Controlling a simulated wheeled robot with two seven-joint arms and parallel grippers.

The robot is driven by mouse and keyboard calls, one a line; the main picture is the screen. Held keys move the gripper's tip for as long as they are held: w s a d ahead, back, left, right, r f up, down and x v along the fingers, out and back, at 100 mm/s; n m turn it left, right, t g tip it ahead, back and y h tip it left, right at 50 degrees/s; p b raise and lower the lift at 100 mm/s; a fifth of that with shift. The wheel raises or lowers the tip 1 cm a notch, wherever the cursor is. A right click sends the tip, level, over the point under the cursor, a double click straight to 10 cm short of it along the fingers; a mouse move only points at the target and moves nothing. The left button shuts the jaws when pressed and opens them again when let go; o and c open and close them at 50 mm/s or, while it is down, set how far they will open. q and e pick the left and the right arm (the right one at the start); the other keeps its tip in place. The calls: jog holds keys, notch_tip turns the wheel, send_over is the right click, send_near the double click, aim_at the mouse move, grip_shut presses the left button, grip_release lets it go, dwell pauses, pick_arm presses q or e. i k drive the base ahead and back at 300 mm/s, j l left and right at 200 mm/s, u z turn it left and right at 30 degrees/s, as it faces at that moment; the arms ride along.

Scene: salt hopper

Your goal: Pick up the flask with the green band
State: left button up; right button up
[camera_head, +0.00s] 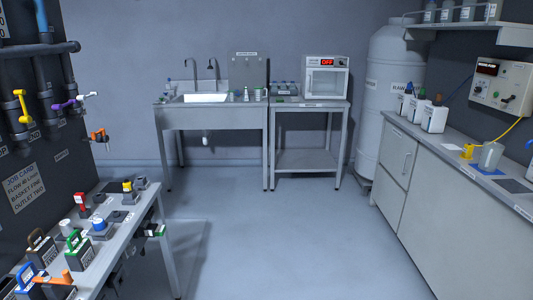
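Several small vessels stand at the right end of the sink counter (160,103), below a grey panel on the wall. One small clear vessel (246,94) is among them, and a small item with green on it (258,93) stands just to its right. They are too small and far away to tell which is a flask or whether the green is a band. Neither of my grippers is in view.
A steel table (310,103) with a white oven marked OFF (326,76) adjoins the sink. A bench (118,222) with coloured-handled parts stands at left, and a cabinet counter (440,150) runs along the right. The floor (280,235) between them is clear.

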aim_at(245, 98)
jog(key=i, duration=6.5)
jog(key=u, duration=0.15)
